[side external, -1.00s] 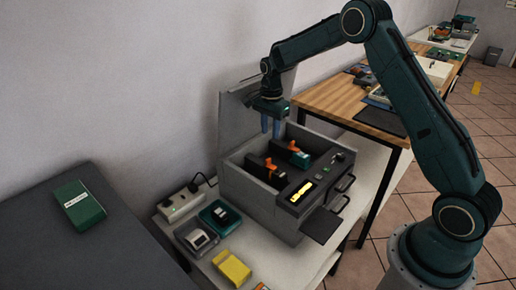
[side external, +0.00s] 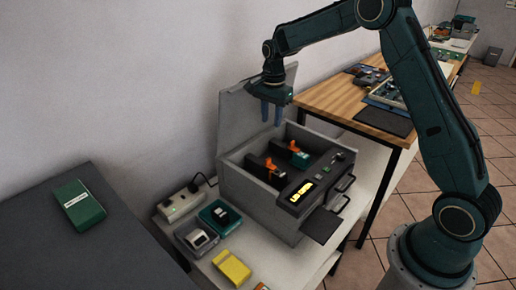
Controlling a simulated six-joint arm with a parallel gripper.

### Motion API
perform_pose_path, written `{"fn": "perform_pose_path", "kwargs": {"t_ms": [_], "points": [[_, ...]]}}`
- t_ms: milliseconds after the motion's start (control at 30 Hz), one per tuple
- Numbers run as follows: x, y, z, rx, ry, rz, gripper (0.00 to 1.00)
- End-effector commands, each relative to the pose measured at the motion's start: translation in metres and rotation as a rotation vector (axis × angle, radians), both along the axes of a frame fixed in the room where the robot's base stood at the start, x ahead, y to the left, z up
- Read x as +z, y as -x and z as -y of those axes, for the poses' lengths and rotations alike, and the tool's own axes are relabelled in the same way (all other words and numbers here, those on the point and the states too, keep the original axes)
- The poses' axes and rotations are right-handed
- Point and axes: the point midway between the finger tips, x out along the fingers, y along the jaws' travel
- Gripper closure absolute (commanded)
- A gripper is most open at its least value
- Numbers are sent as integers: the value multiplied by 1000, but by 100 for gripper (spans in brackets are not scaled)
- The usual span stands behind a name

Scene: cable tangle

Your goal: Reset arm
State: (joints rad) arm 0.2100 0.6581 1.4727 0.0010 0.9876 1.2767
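My gripper (side external: 271,113) hangs above the back of an open grey box-shaped machine (side external: 262,205), fingers pointing down and spread a little apart. Nothing shows between the fingers. My arm rises from its base at the right and reaches left over the machine. Inside the machine are two dark holders with orange parts, one at the left (side external: 269,163) and one at the right (side external: 294,146). The right one has a green part beside it.
The machine's grey lid (side external: 240,105) stands open behind. A power strip (side external: 181,203), two small trays (side external: 196,238) and a yellow item (side external: 232,267) lie left and in front. A green box (side external: 78,205) rests on a dark surface. A wooden bench (side external: 335,97) stands behind right.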

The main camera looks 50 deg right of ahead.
Motion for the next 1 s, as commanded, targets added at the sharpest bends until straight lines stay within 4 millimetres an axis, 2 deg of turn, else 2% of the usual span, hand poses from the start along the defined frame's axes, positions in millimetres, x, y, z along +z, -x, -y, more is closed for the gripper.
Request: {"fn": "perform_pose_path", "kwargs": {"t_ms": [200,500,800,1000], "points": [[47,25,-17,150,16,49,68],[104,72,-41,386,51,119,68],[145,128,-63,618,97,182,68],[162,168,-76,772,135,224,68]]}}
